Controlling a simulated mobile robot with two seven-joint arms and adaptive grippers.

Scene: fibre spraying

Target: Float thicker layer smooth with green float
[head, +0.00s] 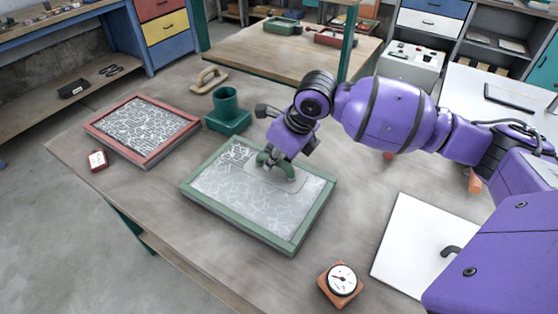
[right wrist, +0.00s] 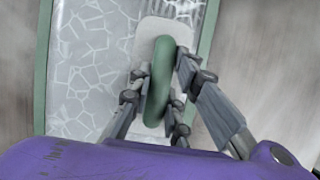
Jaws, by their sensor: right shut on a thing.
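A green-framed tray (head: 200,200) holds a grey-white layer (head: 235,200) with pale crack-like lines; parts of it look smoother. The float's pale plate (head: 292,184) lies flat over the layer, towards the tray's far right part. Its green handle (right wrist: 160,85) runs between the fingers in the right wrist view. My right gripper (head: 274,158) is shut on the handle from above. The float looks to be resting on the layer. The tray's green rim (right wrist: 42,80) also shows in the right wrist view. My left gripper is not in view.
A red-framed tray (head: 160,161) with a white lined layer stands left. A green cup-like holder (head: 227,112), a wooden-handled float (head: 209,80) and a small red timer (head: 97,160) are near it. A dial gauge (head: 341,281) and a white board (head: 405,240) lie right. Bare table surrounds the green tray.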

